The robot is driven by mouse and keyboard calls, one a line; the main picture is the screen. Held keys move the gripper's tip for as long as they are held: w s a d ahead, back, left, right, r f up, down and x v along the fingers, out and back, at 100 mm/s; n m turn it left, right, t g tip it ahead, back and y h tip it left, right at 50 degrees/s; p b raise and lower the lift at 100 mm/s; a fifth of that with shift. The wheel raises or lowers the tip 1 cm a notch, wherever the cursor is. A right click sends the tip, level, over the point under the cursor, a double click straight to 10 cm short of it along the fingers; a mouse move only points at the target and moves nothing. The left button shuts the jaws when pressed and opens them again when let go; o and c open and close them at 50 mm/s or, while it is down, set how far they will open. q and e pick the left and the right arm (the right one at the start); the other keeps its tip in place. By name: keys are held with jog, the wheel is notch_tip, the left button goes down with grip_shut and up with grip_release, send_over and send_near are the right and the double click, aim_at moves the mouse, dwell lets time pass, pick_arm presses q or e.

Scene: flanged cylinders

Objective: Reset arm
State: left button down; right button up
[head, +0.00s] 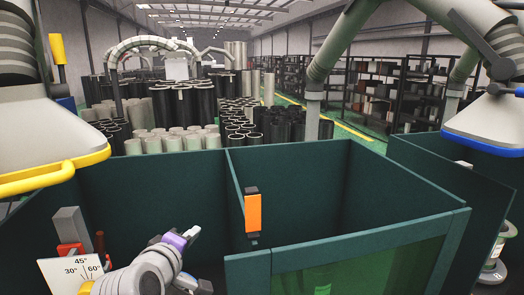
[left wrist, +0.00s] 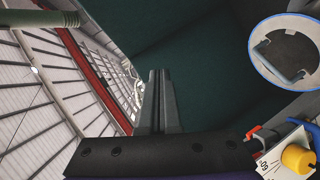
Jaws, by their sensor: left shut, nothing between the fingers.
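My left gripper (head: 191,236) comes in low at the left in the head view, with a purple band behind its pale fingertips. It is in front of the left dark green compartment. In the left wrist view its two dark fingers (left wrist: 158,95) lie together, shut and empty. My right gripper is not in view. A flanged cylinder (head: 491,262) stands at the right edge of the head view, partly cut off, with a letter near its base.
A dark green divided bin (head: 350,240) fills the foreground, with an orange block (head: 253,213) at its divider. A white angle card (head: 78,270) stands at lower left. Grey posts and lamp-like hoods (head: 45,135) flank the view. Many cylinders stand behind.

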pick_arm(q)
jog(key=s+a+f+m+g+y, duration=0.1)
jog(key=s+f+m+g, duration=0.3)
jog(key=s+f, duration=0.6)
jog(key=s+a+f+m+g, duration=0.1)
jog(key=s+f+m+g, duration=0.3)
jog(key=f, duration=1.5)
jog(key=s+m, duration=0.4)
jog(key=s, duration=0.3)
jog(key=shift+s+a+f+y, duration=0.15)
jog(key=shift+a+f+y, duration=0.2)
jog(key=shift+a+y, duration=0.05)
